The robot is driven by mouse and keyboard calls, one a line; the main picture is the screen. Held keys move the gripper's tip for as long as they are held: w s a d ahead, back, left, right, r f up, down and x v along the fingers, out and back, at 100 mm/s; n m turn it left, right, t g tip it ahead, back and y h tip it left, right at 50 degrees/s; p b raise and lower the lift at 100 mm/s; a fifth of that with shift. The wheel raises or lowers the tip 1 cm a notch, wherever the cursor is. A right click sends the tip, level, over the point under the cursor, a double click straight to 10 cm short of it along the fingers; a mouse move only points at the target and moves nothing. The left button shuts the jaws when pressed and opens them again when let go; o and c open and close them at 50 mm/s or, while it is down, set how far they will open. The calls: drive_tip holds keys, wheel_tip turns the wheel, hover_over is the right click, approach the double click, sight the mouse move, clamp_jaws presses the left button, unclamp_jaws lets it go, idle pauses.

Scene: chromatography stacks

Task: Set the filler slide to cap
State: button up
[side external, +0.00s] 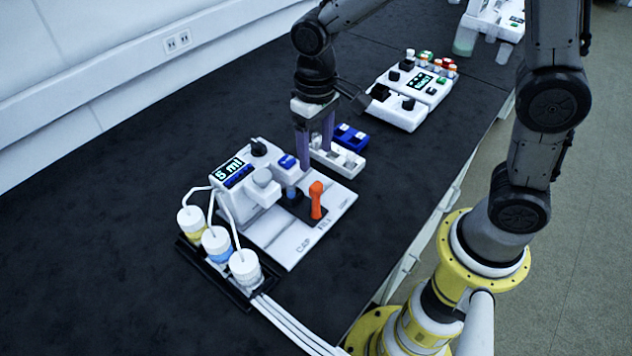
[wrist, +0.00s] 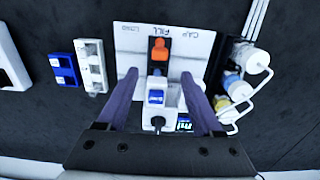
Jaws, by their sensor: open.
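The white filler (side external: 245,175) has a display reading "5 ml" and a white base plate marked CAP, FILL and LOAD. Its dark slide (side external: 290,198) carries an upright orange handle (side external: 317,200), which lines up with FILL in the wrist view (wrist: 159,48). The CAP mark (side external: 303,247) is nearer the bottle rack, with bare plate beside it. My gripper (side external: 316,155) is open and empty, with purple fingers pointing down above and behind the handle. In the wrist view its fingers (wrist: 160,78) spread either side of the filler's blue-topped part, short of the handle.
A rack of several capped bottles (side external: 217,245), tubed to the filler, stands at the CAP end. A white rack (side external: 340,160) and a blue rack (side external: 350,137) stand past the LOAD end. Another white device (side external: 412,95) is further back. Dark bench is free in front of the plate.

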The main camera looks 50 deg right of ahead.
sight(316, 185)
wheel_tip(316, 185, down, 10)
drive_tip(key=shift+r, duration=0.1)
idle(0.4)
clamp_jaws()
idle(1.2)
